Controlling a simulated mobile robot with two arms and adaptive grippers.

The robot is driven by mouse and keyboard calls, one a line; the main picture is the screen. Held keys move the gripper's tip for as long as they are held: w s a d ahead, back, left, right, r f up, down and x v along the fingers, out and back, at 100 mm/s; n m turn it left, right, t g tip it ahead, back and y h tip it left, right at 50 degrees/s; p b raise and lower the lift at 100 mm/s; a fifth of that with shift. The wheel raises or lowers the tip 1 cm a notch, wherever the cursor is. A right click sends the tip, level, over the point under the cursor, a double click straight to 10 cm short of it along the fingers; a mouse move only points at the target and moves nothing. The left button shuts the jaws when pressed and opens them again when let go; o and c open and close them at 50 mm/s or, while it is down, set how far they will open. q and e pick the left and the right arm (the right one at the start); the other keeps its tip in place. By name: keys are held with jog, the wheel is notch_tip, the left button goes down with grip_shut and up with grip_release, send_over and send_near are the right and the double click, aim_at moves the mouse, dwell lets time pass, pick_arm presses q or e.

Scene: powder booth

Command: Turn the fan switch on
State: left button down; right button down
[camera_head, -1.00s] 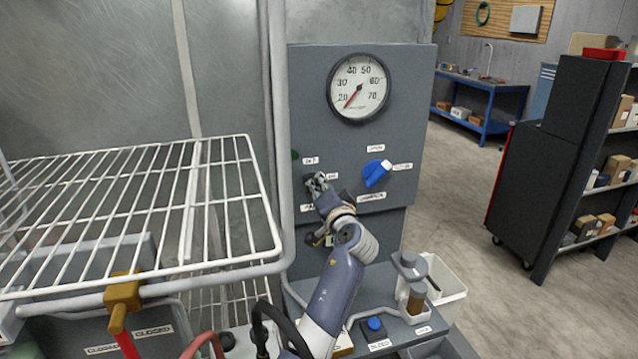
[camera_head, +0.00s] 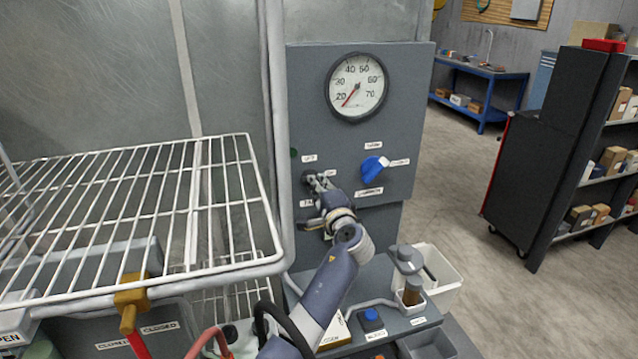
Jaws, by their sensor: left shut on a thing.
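A grey control panel (camera_head: 350,140) stands upright in the middle, with a round gauge at its top. My left gripper (camera_head: 316,182) is at the panel's lower left, its fingertips shut on a small switch there. The gripper covers most of this switch, so its position cannot be read. Small white labels sit around it; one just below is partly covered and seems to begin with "FA". A blue knob (camera_head: 374,170) is to the right of the gripper, apart from it. My right gripper is not in view.
The gauge (camera_head: 357,87) needle points near 20. A white wire rack (camera_head: 200,262) fills the left side. Below the panel is a grey ledge with a blue button (camera_head: 372,316) and a brown-filled jar (camera_head: 411,290). A white bin (camera_head: 446,275) stands beside it. Open floor lies right.

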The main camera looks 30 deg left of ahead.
pick_arm(q)
jog(key=shift+a+r, duration=0.1)
jog(key=shift+r, duration=0.05)
jog(key=c, duration=1.7)
grip_release()
jog(key=shift+o, duration=0.2)
jog(key=shift+a, duration=0.1)
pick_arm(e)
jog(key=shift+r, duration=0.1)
pick_arm(q)
jog(key=v, duration=1.2)
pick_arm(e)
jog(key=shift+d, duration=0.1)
